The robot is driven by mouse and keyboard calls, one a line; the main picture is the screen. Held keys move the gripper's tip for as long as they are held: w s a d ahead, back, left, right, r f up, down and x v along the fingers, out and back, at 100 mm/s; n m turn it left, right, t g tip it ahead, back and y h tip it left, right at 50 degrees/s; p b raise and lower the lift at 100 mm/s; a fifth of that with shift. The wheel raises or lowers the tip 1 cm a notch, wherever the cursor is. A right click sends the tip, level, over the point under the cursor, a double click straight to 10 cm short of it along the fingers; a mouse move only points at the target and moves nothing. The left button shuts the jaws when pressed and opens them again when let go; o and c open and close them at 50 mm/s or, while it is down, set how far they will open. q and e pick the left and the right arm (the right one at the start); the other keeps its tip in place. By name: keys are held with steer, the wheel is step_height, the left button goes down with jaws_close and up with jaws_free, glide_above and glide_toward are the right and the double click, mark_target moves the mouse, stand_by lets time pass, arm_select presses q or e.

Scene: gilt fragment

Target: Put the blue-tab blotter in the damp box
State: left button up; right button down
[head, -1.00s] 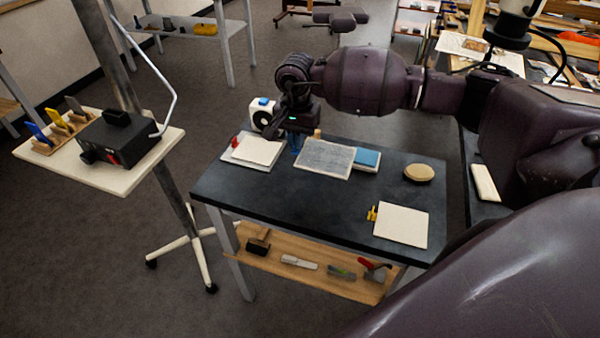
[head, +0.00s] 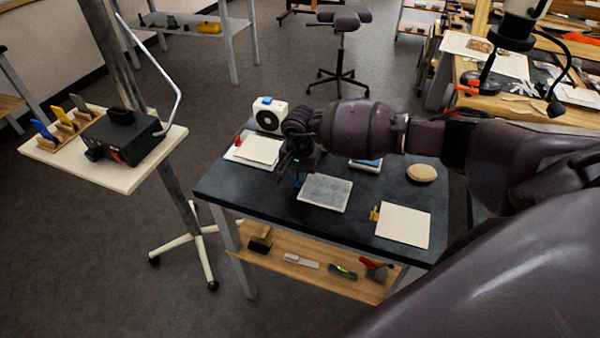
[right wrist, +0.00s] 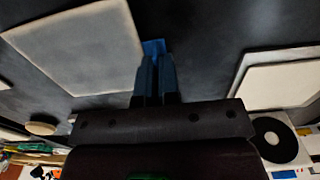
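The blue-tab blotter is a flat grey sheet (head: 326,193) over the dark table; its blue tab is at its left edge. My right gripper (head: 297,179) points down at this tab. In the right wrist view, its narrow fingers (right wrist: 154,72) are closed together at the blue tab (right wrist: 153,47), and the blotter (right wrist: 85,45) extends to the left. I cannot tell whether the blotter touches the table. A low pale box with blue on top (head: 366,163), partly hidden by my right arm, may be the damp box; I cannot be sure. My left gripper is out of view.
Pale sheets with a red tab (head: 259,150) lie at the table's left. A yellow-tab sheet (head: 403,226) lies at the front right, with an oval tan object (head: 422,173) behind it. A white fan-like device (head: 270,115) stands at the back. The table (head: 260,195) is clear at front left.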

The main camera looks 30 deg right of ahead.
steer(key=shift+f, duration=0.15)
steer(key=c, duration=1.3)
jaws_free()
steer(key=shift+c, duration=0.2)
